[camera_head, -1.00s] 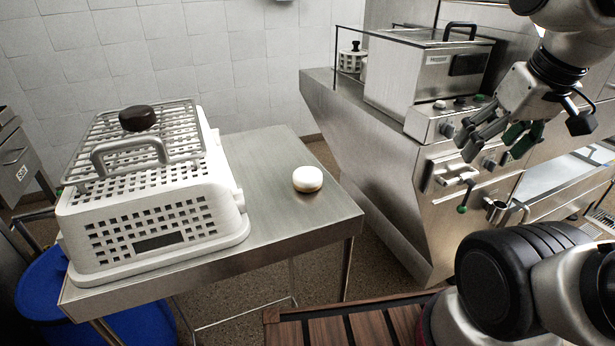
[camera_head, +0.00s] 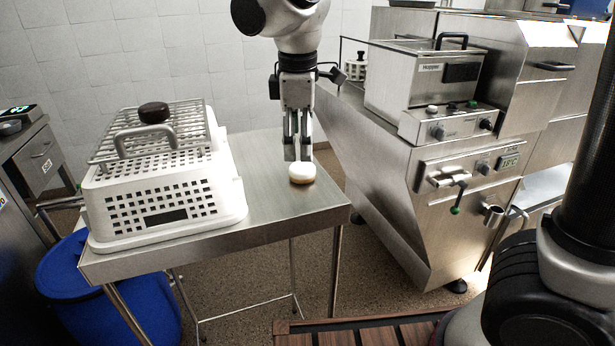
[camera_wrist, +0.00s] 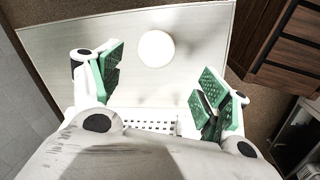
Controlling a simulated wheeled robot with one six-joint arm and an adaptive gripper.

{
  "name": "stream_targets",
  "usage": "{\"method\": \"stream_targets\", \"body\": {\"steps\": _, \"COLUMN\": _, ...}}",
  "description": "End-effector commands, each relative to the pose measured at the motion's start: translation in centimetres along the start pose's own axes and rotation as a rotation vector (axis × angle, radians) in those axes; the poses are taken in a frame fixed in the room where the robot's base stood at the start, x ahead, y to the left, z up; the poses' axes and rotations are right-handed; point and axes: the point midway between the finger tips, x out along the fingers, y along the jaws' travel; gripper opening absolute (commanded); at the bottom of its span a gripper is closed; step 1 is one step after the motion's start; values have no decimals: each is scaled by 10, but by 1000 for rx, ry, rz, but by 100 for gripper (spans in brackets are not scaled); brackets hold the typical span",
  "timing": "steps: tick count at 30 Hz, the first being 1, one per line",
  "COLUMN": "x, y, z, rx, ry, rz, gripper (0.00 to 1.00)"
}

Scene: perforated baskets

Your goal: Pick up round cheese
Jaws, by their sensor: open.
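The round cheese (camera_head: 302,173), white on top with a tan side, lies flat on the steel table (camera_head: 282,207) near its right end. In the wrist view the cheese (camera_wrist: 156,48) is a pale disc beyond and between the fingertips. My gripper (camera_head: 298,150) points down just above and slightly behind the cheese in the head view. In the wrist view my gripper (camera_wrist: 157,88) is open and empty, its green finger pads spread wide on either side. I see a gap between the pads and the cheese.
A white perforated basket (camera_head: 165,205) with a wire rack (camera_head: 190,130) on top stands on the table's left. A dark round item (camera_head: 154,112) sits on the rack. A steel fryer unit (camera_head: 400,185) stands to the right. The table around the cheese is clear.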

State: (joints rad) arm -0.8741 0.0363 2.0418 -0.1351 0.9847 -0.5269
Motion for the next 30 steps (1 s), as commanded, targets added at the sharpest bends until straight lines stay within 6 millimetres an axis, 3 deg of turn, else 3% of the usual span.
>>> {"method": "stream_targets", "body": {"steps": 18, "x": 75, "y": 6, "z": 4, "rx": -28, "ry": -3, "rz": -2, "gripper": 76}}
{"method": "stream_targets", "body": {"steps": 26, "x": 79, "y": 6, "z": 4, "rx": -27, "ry": -1, "rz": -1, "gripper": 76}}
{"method": "stream_targets", "body": {"steps": 30, "x": 78, "y": 6, "z": 4, "rx": -27, "ry": -1, "rz": -1, "gripper": 54}}
